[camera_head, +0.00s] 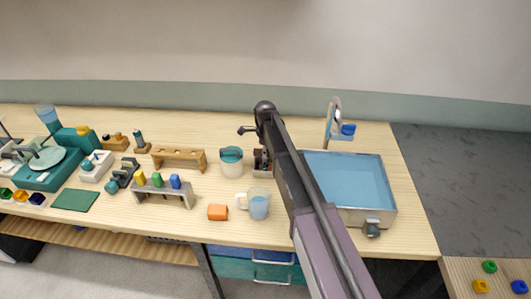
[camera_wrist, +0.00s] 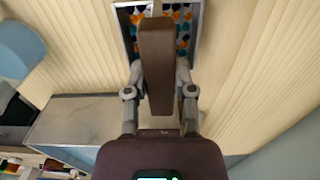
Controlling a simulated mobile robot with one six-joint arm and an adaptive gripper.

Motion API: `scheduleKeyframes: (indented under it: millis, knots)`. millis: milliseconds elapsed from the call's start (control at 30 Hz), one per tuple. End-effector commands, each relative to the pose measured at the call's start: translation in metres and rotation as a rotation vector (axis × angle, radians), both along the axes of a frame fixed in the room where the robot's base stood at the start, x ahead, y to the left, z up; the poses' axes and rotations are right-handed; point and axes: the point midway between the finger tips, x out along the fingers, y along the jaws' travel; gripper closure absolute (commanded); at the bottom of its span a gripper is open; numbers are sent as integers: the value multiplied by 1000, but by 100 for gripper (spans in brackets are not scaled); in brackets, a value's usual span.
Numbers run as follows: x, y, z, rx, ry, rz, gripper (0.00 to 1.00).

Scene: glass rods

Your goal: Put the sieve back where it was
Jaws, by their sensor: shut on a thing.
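In the wrist view, my gripper (camera_wrist: 160,90) is shut on a brown bar (camera_wrist: 157,65), which I take to be the sieve's handle. Beyond the bar is a grey rectangular frame (camera_wrist: 119,30) with many small orange, blue, teal and white pieces showing inside. The bar covers its middle, so I cannot tell whether the frame is the sieve or a tray under it. In the head view, the gripper is partly hidden by my arm, above a small box with dark contents (camera_head: 262,163). I cannot tell whether the held thing touches it.
A lidded teal beaker (camera_head: 231,162) stands just left of the box. A jug of blue liquid (camera_head: 258,204) and an orange block (camera_head: 218,212) are in front. A blue sink (camera_head: 355,180) with a tap (camera_head: 333,120) is right. Wooden racks (camera_head: 179,158) stand left.

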Motion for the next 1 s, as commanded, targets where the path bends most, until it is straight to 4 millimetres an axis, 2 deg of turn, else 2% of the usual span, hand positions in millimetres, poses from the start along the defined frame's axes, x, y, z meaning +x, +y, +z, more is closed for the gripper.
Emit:
scheduleKeyframes:
  millis: [33,133,667,1000]
  knots:
    - [0,0,-1,0,0,0,61]
    - [0,0,-1,0,0,0,33]
    - [0,0,2,0,0,0,33]
    - [0,-1,21,0,0,-1,33]
